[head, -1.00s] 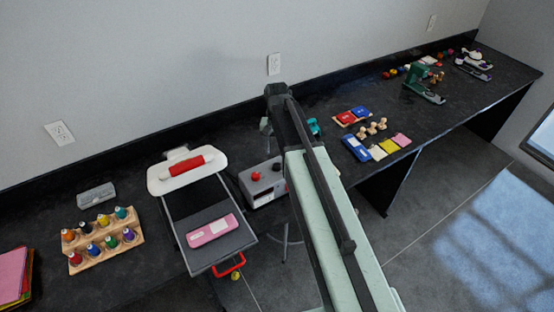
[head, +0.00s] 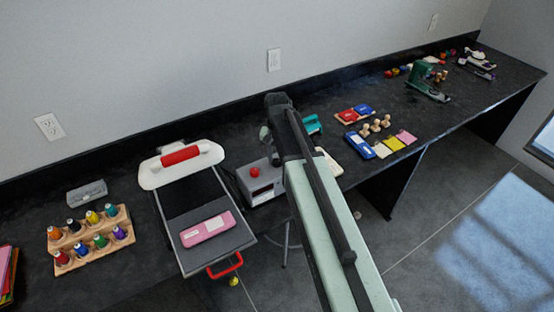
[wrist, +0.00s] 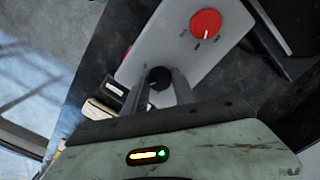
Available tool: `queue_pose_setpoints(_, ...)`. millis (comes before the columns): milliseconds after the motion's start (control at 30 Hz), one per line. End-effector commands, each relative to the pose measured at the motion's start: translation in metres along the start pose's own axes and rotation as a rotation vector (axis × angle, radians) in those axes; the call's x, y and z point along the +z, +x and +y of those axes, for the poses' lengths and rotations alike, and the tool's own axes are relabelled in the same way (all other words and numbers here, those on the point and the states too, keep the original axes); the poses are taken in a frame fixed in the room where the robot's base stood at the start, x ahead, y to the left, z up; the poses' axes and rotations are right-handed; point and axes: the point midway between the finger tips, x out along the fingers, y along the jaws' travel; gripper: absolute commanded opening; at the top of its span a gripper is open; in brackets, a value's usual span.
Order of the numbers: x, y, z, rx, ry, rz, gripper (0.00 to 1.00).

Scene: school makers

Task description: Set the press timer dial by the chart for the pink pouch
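The pink pouch (head: 207,229) lies on the dark lower plate of the press (head: 180,190), whose white top with a red handle is at the back. The grey timer box (head: 262,179) stands to its right, with a red knob (head: 255,172) on top. In the wrist view the box's top shows a red dial (wrist: 205,23) with small marks around it and a black knob (wrist: 158,78). My gripper (wrist: 160,80) is open, its two fingers apart on either side of the black knob; contact cannot be told. I cannot make out a chart.
A wooden rack of thread spools (head: 92,238) and a grey block (head: 87,193) are to the left. Stamps (head: 376,126) and coloured pads (head: 392,145) lie to the right. A teal object (head: 313,124) is close behind my arm.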

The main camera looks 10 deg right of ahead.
Motion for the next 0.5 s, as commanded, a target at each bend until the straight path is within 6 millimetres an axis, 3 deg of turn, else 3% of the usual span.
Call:
queue_pose_setpoints(67, 0.0, 0.0, 0.0003, 0.001, 0.0, 0.0, 0.0)
queue_pose_setpoints(500, -0.0001, 0.0001, 0.0005, 0.001, -0.168, 0.0, 0.0)
